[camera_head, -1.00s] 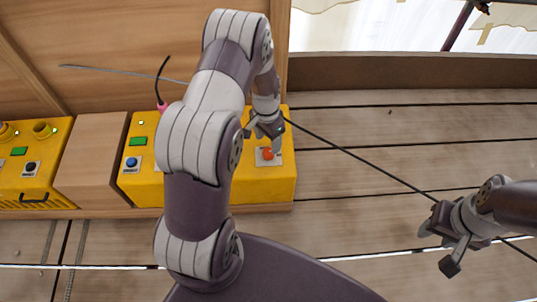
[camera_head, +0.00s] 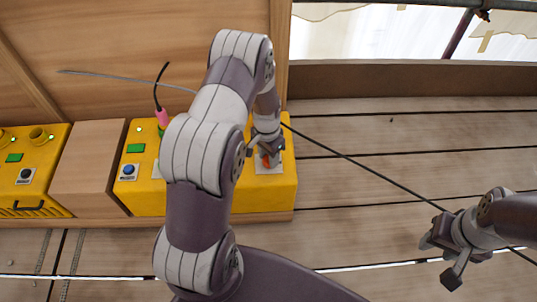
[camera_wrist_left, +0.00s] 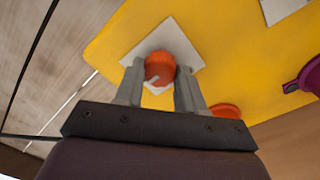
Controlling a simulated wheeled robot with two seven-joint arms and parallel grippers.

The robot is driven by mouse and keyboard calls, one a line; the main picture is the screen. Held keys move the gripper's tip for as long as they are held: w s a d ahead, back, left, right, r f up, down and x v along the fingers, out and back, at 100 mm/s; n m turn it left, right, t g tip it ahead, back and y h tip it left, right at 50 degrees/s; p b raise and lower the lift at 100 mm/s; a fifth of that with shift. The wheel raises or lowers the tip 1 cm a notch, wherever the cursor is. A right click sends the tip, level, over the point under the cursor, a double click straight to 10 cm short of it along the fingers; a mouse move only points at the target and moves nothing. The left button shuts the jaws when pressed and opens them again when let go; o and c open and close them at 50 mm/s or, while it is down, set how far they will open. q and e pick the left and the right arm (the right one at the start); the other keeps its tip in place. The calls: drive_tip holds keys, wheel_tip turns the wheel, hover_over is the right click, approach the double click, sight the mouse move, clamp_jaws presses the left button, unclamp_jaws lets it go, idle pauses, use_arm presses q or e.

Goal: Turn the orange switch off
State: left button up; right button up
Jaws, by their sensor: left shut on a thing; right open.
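The orange switch (camera_wrist_left: 159,68) is a round knob with a pale mark on a white square plate (camera_wrist_left: 178,40). It sits on top of the yellow box. In the head view the switch (camera_head: 265,160) shows only partly, behind my left gripper's fingers. My left gripper (camera_wrist_left: 160,82) is shut on the switch, with one finger on each side of it in the left wrist view. My right gripper (camera_head: 447,256) is open and empty over the wooden floor at the right, well away from the box.
A second yellow box (camera_head: 50,190) is further left. A dark cable (camera_head: 380,175) crosses the floor.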

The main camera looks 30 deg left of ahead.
use_arm(q)
drive_tip(key=n+p, duration=0.4)
drive_tip(key=p, duration=0.1)
drive_tip(key=shift+s+r+n, duration=0.1)
drive_tip(key=shift+r+n, duration=0.2)
drive_tip(key=n+p, duration=0.3)
drive_tip(key=shift+n, duration=0.3)
drive_tip(key=n+p, duration=0.4)
drive_tip(key=n, duration=0.1)
drive_tip(key=shift+f+t, duration=0.1)
drive_tip(key=shift+t, duration=0.2)
drive_tip(key=shift+f+n+p, duration=0.15)
drive_tip(key=shift+n+p, duration=1.05)
drive_tip(key=shift+n, duration=1)
drive_tip(key=o, duration=1)
drive_tip(key=shift+o, duration=0.2)
